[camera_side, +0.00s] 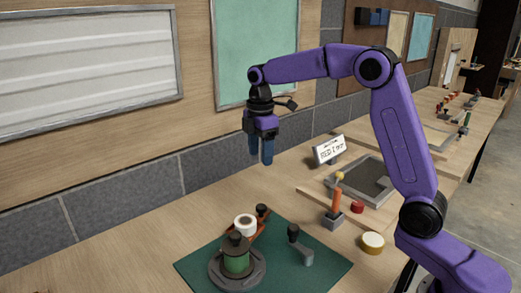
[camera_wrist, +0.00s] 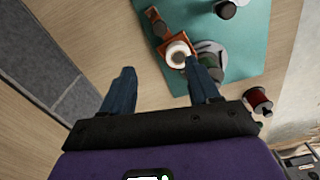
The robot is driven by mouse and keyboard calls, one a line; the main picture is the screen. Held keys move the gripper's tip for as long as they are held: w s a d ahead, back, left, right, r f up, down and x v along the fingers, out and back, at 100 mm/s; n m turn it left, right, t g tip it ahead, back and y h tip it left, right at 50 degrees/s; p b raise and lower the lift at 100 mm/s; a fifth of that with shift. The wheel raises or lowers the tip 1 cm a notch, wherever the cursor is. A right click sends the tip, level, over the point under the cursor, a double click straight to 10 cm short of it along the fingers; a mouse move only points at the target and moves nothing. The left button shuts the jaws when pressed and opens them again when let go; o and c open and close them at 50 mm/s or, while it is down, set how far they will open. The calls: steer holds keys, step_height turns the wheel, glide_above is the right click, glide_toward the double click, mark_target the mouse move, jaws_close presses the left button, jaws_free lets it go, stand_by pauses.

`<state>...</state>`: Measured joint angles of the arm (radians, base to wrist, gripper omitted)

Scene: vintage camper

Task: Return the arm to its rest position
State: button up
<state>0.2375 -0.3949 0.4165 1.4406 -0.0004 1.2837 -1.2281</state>
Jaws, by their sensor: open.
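My gripper (camera_side: 261,152) hangs from the purple arm with its blue fingers pointing down, high above the wooden table (camera_side: 130,240). In the wrist view my gripper (camera_wrist: 162,85) shows its two fingers spread apart with nothing held between them. The green mat (camera_side: 325,262) lies below and in front of it, and the mat also shows in the wrist view (camera_wrist: 258,55). On the mat a white ring-shaped roll (camera_side: 245,224) sits at an orange-brown holder (camera_side: 262,230). A green spool on a round grey base (camera_side: 237,268) stands beside it. The fingers touch none of these.
A grey post with a black knob (camera_side: 300,245) stands on the mat. The table's left part is clear.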

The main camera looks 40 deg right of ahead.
steer(key=shift+r, duration=0.1)
steer(key=s+a+f+m, duration=0.1)
steer(key=s+a, duration=0.3)
steer(key=s, duration=0.5)
steer(key=s+a, duration=0.3)
steer(key=s, duration=0.6)
steer(key=s+d+f+m, duration=0.1)
steer(key=s+d+f, duration=0.1)
steer(key=s, duration=0.7)
steer(key=s+d+f+m, duration=0.1)
steer(key=s+d+f, duration=0.1)
steer(key=s, duration=0.8)
steer(key=shift+d+f, duration=0.4)
steer(key=shift+d, duration=0.05)
